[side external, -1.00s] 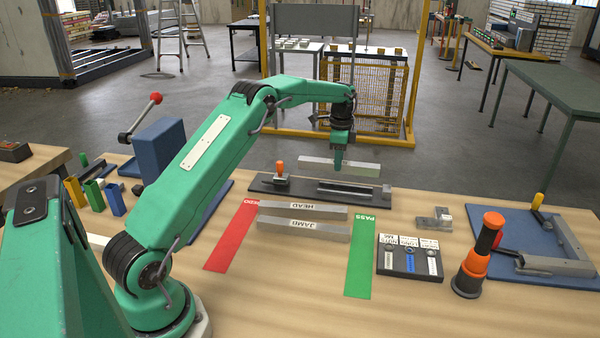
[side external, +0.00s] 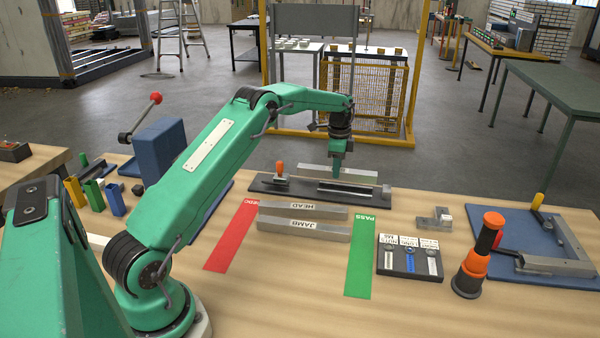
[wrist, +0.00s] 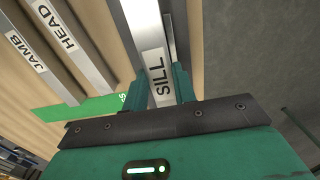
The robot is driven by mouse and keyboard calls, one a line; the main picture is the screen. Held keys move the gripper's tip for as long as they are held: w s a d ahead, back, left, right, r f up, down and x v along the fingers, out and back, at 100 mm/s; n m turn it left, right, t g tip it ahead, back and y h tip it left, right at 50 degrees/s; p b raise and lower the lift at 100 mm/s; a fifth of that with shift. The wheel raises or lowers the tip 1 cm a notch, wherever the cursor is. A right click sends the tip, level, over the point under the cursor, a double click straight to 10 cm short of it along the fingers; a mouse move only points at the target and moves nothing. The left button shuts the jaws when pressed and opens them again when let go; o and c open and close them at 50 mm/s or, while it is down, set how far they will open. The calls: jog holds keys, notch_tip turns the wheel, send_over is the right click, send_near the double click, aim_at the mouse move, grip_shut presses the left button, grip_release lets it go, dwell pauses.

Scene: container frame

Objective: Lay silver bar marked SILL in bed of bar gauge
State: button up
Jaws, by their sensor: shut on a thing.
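My gripper (side external: 337,171) is shut on the silver bar marked SILL (side external: 312,170), near the bar's middle. The wrist view shows the SILL label (wrist: 158,75) between the green fingers (wrist: 160,88). In the side view the bar lies level, at the far edge of the bar gauge (side external: 370,199). I cannot tell whether it is over the gauge or beyond it, or whether it touches anything. The gauge is a long dark base with a bright slot-like bed (side external: 345,187) and an orange-topped handle (side external: 280,169) at its left.
Silver bars marked HEAD (side external: 325,211) and JAMB (side external: 325,232) lie in front of the gauge. A red strip (side external: 232,237) and a green PASS strip (side external: 361,255) flank them.

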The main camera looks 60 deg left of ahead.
jog(key=shift+f, duration=1.3)
jog(key=shift+f, duration=1.1)
dwell(1.3)
jog(key=o, duration=1.7)
jog(key=shift+r, duration=0.1)
jog(key=shift+r, duration=3.4)
